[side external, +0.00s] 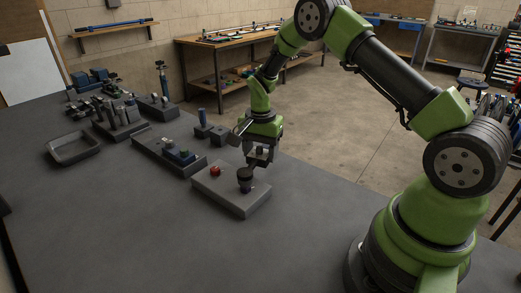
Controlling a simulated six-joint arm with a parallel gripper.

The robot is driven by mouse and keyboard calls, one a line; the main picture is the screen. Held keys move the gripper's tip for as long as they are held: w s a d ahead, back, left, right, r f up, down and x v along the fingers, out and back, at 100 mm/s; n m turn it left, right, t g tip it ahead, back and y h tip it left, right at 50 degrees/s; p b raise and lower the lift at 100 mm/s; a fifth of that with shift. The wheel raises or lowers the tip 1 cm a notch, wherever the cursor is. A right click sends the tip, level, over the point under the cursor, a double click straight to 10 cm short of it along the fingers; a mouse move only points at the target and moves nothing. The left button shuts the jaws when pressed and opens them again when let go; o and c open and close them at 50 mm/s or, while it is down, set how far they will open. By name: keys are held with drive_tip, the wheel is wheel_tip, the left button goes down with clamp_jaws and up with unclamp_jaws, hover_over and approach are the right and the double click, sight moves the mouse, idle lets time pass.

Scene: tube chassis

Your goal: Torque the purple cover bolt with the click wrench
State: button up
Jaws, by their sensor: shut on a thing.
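My gripper (256,164) points down over the right part of a pale grey block (232,199) on the bench. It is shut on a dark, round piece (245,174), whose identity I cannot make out. Below that piece is a small dark part with a purplish tint (246,188), at the block's top; I cannot tell whether they touch. A red round knob (215,171) sits on the same block to the left.
A long dark tray (152,148) with blue and green parts lies left of the block. Farther left are a rack of dark cylinders (120,124), an empty shallow tray (73,149) and another upright blue-handled tool (162,78). The front of the bench (130,230) is clear.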

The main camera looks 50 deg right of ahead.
drive_tip(key=shift+f, duration=0.3)
drive_tip(key=shift+f, duration=0.7)
drive_tip(key=o, duration=1.5)
